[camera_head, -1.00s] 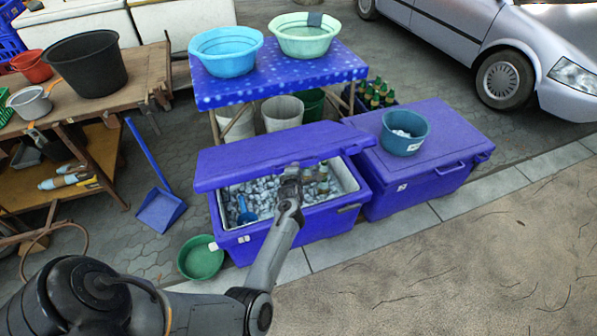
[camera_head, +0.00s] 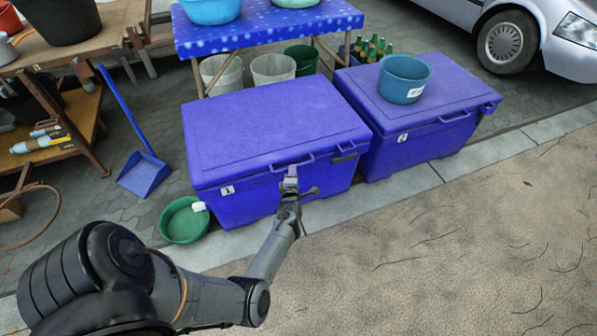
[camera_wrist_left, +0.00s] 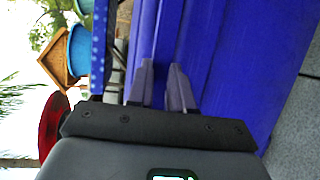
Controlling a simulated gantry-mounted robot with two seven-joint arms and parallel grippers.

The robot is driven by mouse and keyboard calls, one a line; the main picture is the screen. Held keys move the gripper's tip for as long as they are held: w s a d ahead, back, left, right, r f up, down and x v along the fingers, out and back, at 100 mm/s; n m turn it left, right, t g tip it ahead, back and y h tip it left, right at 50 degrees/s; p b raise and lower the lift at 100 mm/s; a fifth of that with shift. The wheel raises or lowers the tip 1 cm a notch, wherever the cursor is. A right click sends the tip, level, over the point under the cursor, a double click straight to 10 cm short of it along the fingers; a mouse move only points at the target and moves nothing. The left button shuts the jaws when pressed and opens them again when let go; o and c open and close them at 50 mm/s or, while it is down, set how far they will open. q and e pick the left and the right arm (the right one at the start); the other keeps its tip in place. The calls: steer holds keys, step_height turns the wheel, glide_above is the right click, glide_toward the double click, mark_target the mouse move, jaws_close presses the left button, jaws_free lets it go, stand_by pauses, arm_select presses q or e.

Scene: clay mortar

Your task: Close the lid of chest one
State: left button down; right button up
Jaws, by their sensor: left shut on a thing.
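Chest one (camera_head: 275,195) is a blue-purple cooler with a label "1" on its front. Its lid (camera_head: 270,125) lies flat over the top, and the ice inside is hidden. My left gripper (camera_head: 290,178) is at the middle of the lid's front edge, shut on the lid's edge or handle there. In the left wrist view the fingertips (camera_wrist_left: 163,75) are against the blue chest (camera_wrist_left: 225,60). My right gripper is not in view.
A second blue chest (camera_head: 425,135), marked "2", stands to the right with a teal basin (camera_head: 404,79) on its lid. A green bowl (camera_head: 184,220) and a blue dustpan (camera_head: 144,173) lie to the left. Open paving lies in front.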

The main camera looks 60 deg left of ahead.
arm_select(q)
steer(key=f+b, duration=0.1)
steer(key=f, duration=0.2)
steer(key=shift+s+f, duration=0.1)
steer(key=shift+s, duration=0.1)
steer(key=c, duration=1.3)
jaws_free()
steer(key=shift+w, duration=0.1)
steer(key=shift+o, duration=1.4)
steer(key=shift+w+a, duration=0.1)
steer(key=shift+w, duration=0.05)
steer(key=shift+r, duration=0.35)
